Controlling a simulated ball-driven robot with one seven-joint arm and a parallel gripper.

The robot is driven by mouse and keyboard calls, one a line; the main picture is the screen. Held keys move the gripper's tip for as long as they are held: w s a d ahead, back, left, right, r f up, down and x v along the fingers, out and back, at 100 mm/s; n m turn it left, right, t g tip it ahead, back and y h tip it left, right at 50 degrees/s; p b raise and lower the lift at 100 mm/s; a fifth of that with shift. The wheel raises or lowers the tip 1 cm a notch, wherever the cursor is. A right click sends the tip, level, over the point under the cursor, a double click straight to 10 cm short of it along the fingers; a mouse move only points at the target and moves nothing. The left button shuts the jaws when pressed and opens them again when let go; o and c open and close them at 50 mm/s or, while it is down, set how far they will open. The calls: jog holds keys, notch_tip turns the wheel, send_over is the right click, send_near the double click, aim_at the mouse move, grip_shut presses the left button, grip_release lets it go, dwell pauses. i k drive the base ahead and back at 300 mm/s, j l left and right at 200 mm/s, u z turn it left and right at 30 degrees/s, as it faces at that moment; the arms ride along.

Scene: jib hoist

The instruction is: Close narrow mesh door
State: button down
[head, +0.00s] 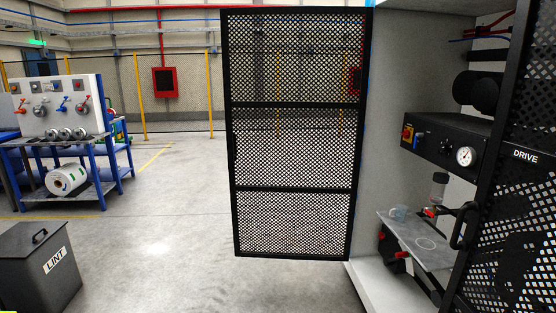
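A black-framed mesh door (293,147) stands swung open in the middle of the head view, its right edge by the grey cabinet's side wall (402,70). Two crossbars divide it into three mesh panels. A second black mesh panel (515,215) fills the right edge of the view, close to me and cut off by the frame. It carries a DRIVE label (525,156) and a black bar handle (464,225). I cannot tell from this view which of the two is the narrow one. My gripper is not in view.
The cabinet opening shows a control box with a gauge (465,156) and a metal shelf (425,240) with a red-handled valve. A grey LINT bin (40,265) stands at lower left. A blue workbench (70,150) is behind it. The concrete floor (170,240) between is clear.

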aim_at(360, 106)
jog(key=i+u, duration=0.1)
jog(key=u, duration=0.25)
jog(key=i+j+u, duration=0.1)
jog(key=u, duration=0.25)
jog(key=i+u, duration=0.1)
jog(key=u, duration=0.2)
jog(key=i, duration=6.3)
jog(key=i+z, duration=0.25)
jog(key=z, duration=0.2)
jog(key=i+j+z, duration=0.2)
jog(key=z, duration=0.2)
jog(key=i+j+z, duration=0.2)
jog(key=z, duration=2.75)
jog(key=i+j+u, duration=0.15)
jog(key=j, duration=0.2)
jog(key=i+j+u, duration=0.15)
jog(key=j, duration=0.2)
jog(key=i+j+u, duration=0.15)
jog(key=j, duration=0.2)
